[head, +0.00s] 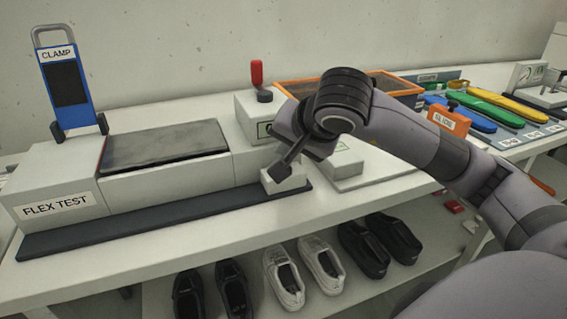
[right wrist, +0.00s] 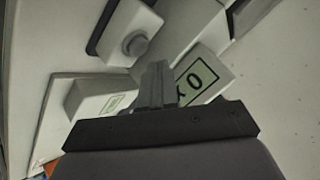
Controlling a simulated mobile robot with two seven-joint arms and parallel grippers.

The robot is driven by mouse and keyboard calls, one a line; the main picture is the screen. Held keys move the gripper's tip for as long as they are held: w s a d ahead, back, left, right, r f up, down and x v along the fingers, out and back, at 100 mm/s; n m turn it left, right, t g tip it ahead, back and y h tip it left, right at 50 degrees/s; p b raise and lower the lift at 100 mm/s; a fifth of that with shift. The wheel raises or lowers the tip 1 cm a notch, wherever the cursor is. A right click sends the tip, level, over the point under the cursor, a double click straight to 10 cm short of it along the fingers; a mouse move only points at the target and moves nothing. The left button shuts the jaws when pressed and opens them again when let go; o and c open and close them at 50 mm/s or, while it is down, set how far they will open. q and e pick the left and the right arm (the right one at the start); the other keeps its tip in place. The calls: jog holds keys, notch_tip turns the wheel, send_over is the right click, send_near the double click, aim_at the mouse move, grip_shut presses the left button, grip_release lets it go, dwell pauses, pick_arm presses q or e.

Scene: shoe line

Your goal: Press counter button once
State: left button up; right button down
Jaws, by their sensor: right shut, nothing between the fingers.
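My right gripper (head: 280,172) is shut with nothing in it. In the head view its fingertips are over a small white box (head: 294,184) at the right end of the dark strip, hiding the box's top. In the right wrist view a round grey button (right wrist: 136,45) sits on this white box, just beyond the shut fingertips (right wrist: 157,68). I cannot tell whether they touch. A green-framed display (right wrist: 196,82) beside the fingers shows a 0 and a partly hidden character. My left gripper is not in view.
A red-handled lever (head: 257,75) rises behind my right gripper. Coloured insoles (head: 510,108) lie to the right. Shoes (head: 285,275) stand on the lower shelf.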

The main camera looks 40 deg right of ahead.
jog(key=shift+r+p, duration=1.5)
jog(key=shift+r, duration=0.85)
jog(key=shift+f, duration=0.1)
jog(key=shift+s, duration=0.1)
